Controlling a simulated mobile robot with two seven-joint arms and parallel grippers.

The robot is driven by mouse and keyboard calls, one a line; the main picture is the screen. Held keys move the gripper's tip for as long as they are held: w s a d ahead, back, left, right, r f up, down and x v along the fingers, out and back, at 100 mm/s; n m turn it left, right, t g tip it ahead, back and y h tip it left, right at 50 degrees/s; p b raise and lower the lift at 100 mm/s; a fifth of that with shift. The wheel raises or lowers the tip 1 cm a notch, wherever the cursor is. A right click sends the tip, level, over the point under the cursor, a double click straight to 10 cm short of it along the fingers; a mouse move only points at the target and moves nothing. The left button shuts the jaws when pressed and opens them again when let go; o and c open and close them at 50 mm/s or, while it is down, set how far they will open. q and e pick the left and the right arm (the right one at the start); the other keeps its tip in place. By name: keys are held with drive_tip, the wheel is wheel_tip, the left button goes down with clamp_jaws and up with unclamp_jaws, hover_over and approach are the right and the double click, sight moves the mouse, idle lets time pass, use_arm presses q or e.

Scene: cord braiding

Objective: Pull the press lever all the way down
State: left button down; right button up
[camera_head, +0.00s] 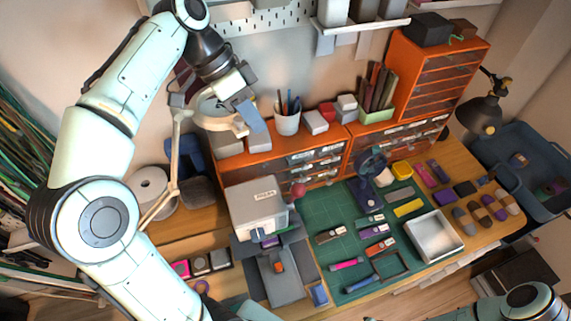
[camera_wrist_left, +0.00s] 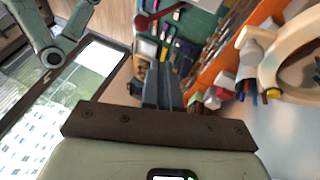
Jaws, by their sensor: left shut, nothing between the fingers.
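The press (camera_head: 257,205) is a light grey box with a label, standing left of the green mat. Its lever ends in a dark red knob (camera_head: 298,190) at the box's right side, up near the box top. The knob also shows in the left wrist view (camera_wrist_left: 142,22), beyond the fingertips. Below the box is a dark grey base (camera_head: 285,285) with a small orange piece (camera_head: 278,267) on it. My left gripper (camera_head: 257,127) is shut and empty, above and behind the press, apart from the lever. The fingers also show close together in the left wrist view (camera_wrist_left: 162,88). My right gripper is out of view.
A cream ring lamp (camera_head: 220,118) on a jointed arm is close beside my left gripper. A pen cup (camera_head: 287,118) and orange drawers (camera_head: 315,160) stand behind the press. The green mat (camera_head: 325,220) holds several small parts, and a white tray (camera_head: 434,237) lies to the right.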

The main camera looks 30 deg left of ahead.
use_arm(q)
drive_tip(key=shift+s+d, duration=0.1)
drive_tip(key=s+d+x, duration=0.1)
drive_tip(key=x, duration=1.2)
drive_tip(key=shift+s+d+r+b, duration=0.2)
drive_tip(key=shift+s+b, duration=0.1)
drive_tip(key=shift+s, duration=0.15)
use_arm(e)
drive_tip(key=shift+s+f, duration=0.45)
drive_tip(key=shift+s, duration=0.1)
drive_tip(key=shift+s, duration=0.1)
